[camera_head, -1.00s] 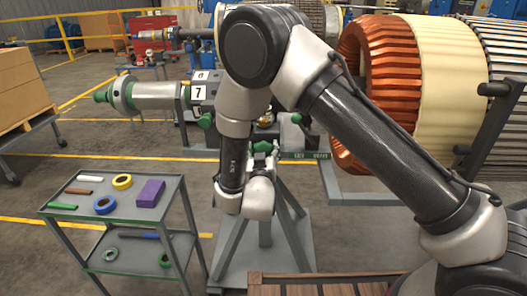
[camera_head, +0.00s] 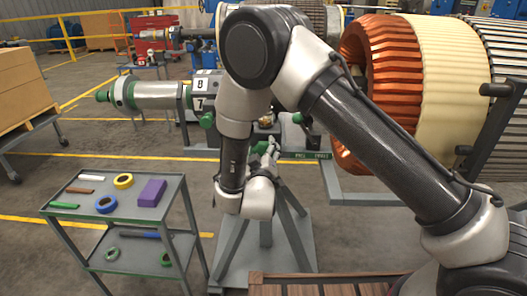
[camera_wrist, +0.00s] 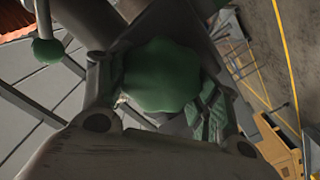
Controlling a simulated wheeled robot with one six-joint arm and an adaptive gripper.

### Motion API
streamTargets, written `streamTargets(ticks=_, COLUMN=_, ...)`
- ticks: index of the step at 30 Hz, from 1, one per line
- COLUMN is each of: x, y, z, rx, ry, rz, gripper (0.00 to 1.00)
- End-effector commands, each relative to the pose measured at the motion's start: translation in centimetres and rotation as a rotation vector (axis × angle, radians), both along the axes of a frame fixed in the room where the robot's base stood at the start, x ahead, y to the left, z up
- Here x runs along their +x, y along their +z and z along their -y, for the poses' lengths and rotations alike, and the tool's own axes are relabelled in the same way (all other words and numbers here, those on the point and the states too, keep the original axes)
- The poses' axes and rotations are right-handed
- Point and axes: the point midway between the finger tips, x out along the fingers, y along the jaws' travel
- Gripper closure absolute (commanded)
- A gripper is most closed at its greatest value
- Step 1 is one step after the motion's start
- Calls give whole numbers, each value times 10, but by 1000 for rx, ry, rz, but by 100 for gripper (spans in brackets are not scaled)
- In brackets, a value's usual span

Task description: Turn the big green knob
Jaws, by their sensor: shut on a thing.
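The big green knob (camera_wrist: 160,75) is round with a lobed edge and fills the middle of the wrist view. My gripper (camera_wrist: 158,88) is shut on it, with one finger at its left side and one at its right. In the head view my gripper (camera_head: 268,154) is small, pointing up and tilted to the right in front of the grey stand.
A smaller green ball knob (camera_wrist: 47,50) on a lever shows at the wrist view's left. A copper-ringed rotor (camera_head: 385,80) stands right. A grey cart (camera_head: 125,222) with tape rolls and a purple box (camera_head: 151,193) stands left. Floor between cart and pallet is clear.

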Motion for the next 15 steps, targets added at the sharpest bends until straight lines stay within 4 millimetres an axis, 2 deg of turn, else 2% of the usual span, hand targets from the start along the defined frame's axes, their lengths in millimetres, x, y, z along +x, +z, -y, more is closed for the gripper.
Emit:
streamTargets(ticks=8, x=0, y=-1, z=0, rx=-1, ry=1, rz=-2, gripper=61)
streamTargets(ticks=9, x=0, y=-1, z=0, rx=-1, ry=1, rz=-2, gripper=30)
streamTargets(ticks=12, x=0, y=-1, z=0, rx=0, ry=0, rz=-1, gripper=16)
streamTargets(ticks=15, x=0, y=0, z=0, rx=0, ry=1, rz=-1, gripper=16)
